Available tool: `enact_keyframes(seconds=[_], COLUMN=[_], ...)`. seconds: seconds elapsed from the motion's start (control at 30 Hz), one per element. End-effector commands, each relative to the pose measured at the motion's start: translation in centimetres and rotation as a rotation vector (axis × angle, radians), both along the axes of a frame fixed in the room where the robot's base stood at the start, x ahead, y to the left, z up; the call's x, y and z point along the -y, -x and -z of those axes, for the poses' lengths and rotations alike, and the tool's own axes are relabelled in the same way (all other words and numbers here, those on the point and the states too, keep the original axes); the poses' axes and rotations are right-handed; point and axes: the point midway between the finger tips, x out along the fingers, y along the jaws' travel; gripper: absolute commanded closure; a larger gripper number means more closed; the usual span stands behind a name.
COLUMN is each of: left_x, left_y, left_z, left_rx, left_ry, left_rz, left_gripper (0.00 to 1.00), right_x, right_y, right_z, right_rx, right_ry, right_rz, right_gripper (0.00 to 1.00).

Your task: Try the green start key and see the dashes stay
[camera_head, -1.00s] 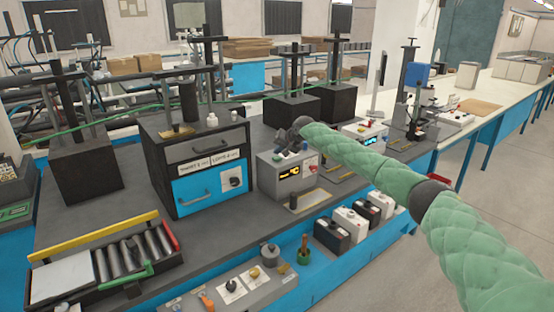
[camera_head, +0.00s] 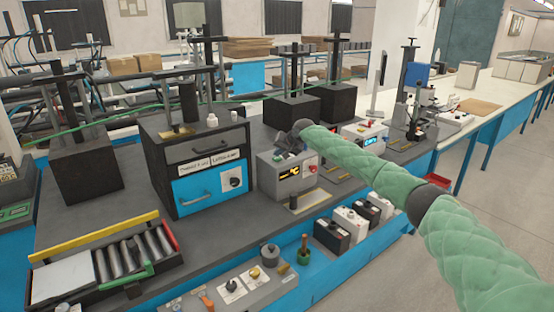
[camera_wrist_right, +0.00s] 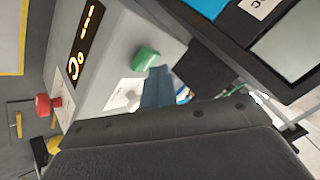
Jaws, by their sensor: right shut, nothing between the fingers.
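The grey tester box (camera_head: 280,182) stands on the bench with a lit black display (camera_head: 290,172). In the right wrist view its display (camera_wrist_right: 83,45) shows orange dashes and a round orange sign. My left gripper is out of view.
A black and blue cabinet (camera_head: 198,168) stands close to the left of the box. A second box (camera_head: 366,134) with a lit display is behind right. Black and white batteries (camera_head: 331,235) line the front ledge. A roller tray (camera_head: 110,268) is at front left.

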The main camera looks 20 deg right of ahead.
Motion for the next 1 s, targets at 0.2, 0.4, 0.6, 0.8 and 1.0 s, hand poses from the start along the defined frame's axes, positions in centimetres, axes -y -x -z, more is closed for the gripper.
enact_keyframes(seconds=[0.2, 0.4, 0.6, 0.8, 1.0], left_x=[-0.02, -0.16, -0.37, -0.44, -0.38], left_y=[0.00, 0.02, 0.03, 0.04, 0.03], left_z=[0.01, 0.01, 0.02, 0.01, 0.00], left_rx=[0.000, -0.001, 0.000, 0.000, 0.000], left_ry=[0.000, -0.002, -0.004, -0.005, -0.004], left_rz=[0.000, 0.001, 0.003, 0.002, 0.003], left_gripper=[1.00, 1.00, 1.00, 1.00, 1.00], right_x=[-0.02, -0.02, -0.03, -0.04, -0.05], right_y=[0.00, 0.00, 0.01, 0.01, 0.01], right_z=[0.07, 0.25, 0.46, 0.66, 0.87], right_rx=[0.000, -0.001, -0.001, -0.001, -0.001], right_ry=[0.000, -0.001, -0.002, -0.002, -0.001], right_rz=[0.000, 0.000, 0.000, 0.000, 0.000], right_gripper=[1.00, 1.00, 1.00, 1.00, 1.00])
